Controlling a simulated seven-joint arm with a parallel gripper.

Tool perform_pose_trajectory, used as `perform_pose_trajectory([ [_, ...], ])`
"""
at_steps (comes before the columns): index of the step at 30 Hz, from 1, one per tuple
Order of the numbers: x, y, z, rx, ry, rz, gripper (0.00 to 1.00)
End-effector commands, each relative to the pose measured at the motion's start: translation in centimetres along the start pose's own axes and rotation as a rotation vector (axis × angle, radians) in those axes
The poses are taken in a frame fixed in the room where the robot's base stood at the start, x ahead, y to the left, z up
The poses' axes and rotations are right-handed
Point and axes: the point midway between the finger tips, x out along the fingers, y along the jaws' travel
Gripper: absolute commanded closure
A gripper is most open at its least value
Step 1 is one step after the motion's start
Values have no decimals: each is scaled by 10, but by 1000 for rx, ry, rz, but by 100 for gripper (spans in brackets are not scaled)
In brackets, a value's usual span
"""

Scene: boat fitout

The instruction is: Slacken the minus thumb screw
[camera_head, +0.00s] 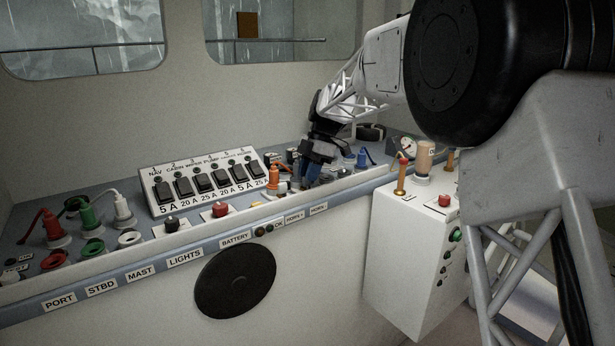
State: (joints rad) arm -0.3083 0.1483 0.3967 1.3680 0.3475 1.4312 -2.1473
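My gripper (311,174) points down at the right part of the blue-grey console, close above its surface. Its tip shows blue parts, and I cannot make out a gap between the fingers. No minus thumb screw can be told apart; the area under and behind the gripper is hidden. Two small labels on the front edge below it seem to read HORN + (295,218) and HORN - (318,209).
An orange plug (273,180) stands left of the gripper and a blue one (361,158) right of it. A switch panel (203,183) stands further left, with red, green and white plugs beyond. A white cabinet (405,265) with upright fittings stands at right.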

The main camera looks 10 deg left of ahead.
Motion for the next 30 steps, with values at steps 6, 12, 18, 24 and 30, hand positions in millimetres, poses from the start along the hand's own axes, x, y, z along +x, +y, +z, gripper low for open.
perform_pose_trajectory([
  [6, -27, 0, 0, 0, -1, 2, 77],
  [12, -52, 0, 0, 0, -2, 3, 77],
  [18, -64, 0, 0, 0, -1, 1, 77],
  [24, -65, 0, 0, 0, -1, 1, 77],
  [30, -65, -1, 0, 2, -1, 1, 77],
])
